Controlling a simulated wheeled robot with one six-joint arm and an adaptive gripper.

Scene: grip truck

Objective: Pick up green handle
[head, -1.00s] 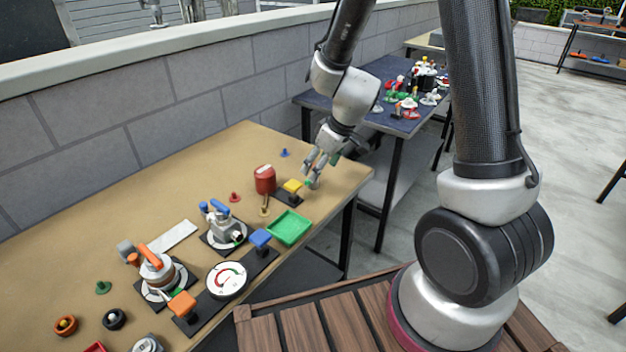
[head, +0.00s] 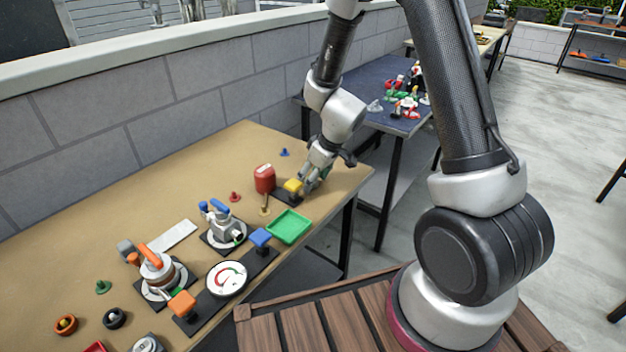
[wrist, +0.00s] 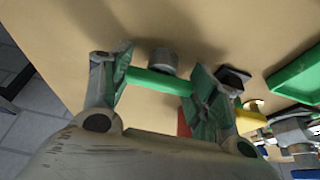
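In the wrist view the green handle (wrist: 155,82) is a bar lying across the gap between my fingers, beside a grey round knob (wrist: 162,61). My gripper (wrist: 158,85) has its two fingers wide apart, one near each visible end of the bar. I cannot tell whether they touch it, and the fingers hide the bar's ends. In the head view my gripper (head: 306,186) is low over the far right end of the tan table (head: 130,195), just right of a yellow block (head: 293,186). There my fingers mostly hide the handle.
A red canister (head: 265,179) stands left of the yellow block, with a green tray (head: 289,227) in front. Blue-handled (head: 220,208) and orange-handled (head: 150,255) valves, a gauge (head: 227,280) and small knobs lie further left. A block wall (head: 200,105) runs behind the table.

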